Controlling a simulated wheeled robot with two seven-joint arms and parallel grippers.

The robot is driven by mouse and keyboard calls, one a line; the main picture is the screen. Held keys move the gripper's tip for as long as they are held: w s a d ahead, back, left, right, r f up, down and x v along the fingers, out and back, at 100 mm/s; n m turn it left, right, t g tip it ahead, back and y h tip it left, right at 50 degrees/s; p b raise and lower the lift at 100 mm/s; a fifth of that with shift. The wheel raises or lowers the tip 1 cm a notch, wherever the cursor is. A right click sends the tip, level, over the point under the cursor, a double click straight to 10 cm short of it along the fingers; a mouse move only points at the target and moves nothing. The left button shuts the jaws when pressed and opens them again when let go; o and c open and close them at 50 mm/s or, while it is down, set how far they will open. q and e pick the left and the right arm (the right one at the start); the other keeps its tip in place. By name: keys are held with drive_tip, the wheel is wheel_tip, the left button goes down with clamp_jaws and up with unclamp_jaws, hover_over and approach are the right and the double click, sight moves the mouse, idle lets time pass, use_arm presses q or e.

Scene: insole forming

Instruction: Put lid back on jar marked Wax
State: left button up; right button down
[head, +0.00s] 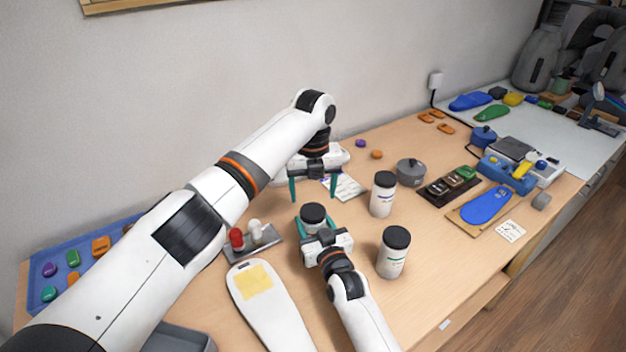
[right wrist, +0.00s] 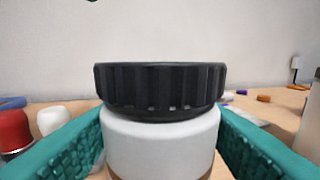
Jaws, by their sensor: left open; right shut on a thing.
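A white jar (right wrist: 160,143) with a black ribbed lid (right wrist: 160,88) stands upright between the teal fingers of my right gripper (head: 317,237), which is shut on it. The lid (head: 313,212) sits on top of the jar; whether it is screwed tight I cannot tell. A brown band shows at the bottom edge of the wrist view; no marking is readable. My left gripper (head: 313,190) is open and empty, fingers pointing down, just behind and above the lid. Two other white jars with black lids stand to the right, one with blue marking (head: 382,197), one with green (head: 391,256).
A grey stand with red and white knobs (head: 254,240) is left of the held jar. A white insole shape with a yellow patch (head: 256,281) lies in front. A grey pot (head: 410,171), a dark tray (head: 448,187) and a blue insole (head: 486,206) are to the right.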

sight(313, 211)
use_arm(q)
drive_tip(key=n, duration=0.4)
drive_tip(key=shift+r+n, duration=0.15)
drive_tip(key=shift+n, duration=0.15)
drive_tip(key=n, duration=0.4)
drive_tip(key=shift+r, duration=0.15)
drive_tip(key=n, duration=0.6)
drive_tip(key=shift+r+n, duration=0.15)
drive_tip(key=shift+n, duration=0.15)
drive_tip(key=n, duration=0.4)
drive_tip(key=shift+r, duration=0.15)
drive_tip(key=n, duration=0.4)
drive_tip(key=shift+r, duration=0.1)
drive_tip(key=n, duration=0.6)
drive_tip(key=shift+r+n, duration=0.2)
drive_tip(key=shift+n, duration=0.1)
drive_tip(key=n, duration=0.6)
drive_tip(key=shift+r, duration=0.15)
drive_tip(key=n, duration=0.6)
drive_tip(key=shift+r+n, duration=0.15)
drive_tip(key=shift+n, duration=0.15)
drive_tip(key=n, duration=0.6)
drive_tip(key=shift+r, duration=0.2)
drive_tip(key=n, duration=0.6)
drive_tip(key=shift+r, duration=0.15)
drive_tip(key=shift+f, duration=4.05)
